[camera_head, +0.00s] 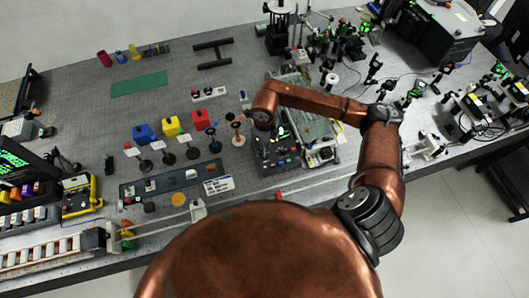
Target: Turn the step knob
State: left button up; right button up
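My copper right arm reaches in from the right over the bench. Its wrist end and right gripper (262,126) hang over the left side of a dark instrument box (276,165) with a small green display (283,134). The gripper points down and is mostly hidden under the wrist, so its fingers cannot be made out. Small knobs or buttons (282,161) line the box's front panel. I cannot tell which of them is the step knob, or whether the gripper touches anything. My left gripper is not in view.
An open-topped device (312,128) stands just right of the box. Blue, yellow and red blocks (172,127) and several small posts stand to the left. A long dark strip (170,180) lies in front. Optics crowd the right; the upper left has free room around a green mat (138,84).

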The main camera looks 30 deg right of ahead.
notch_tip(320, 180, up, 9)
jog(key=shift+f, duration=0.2)
dwell(0.6)
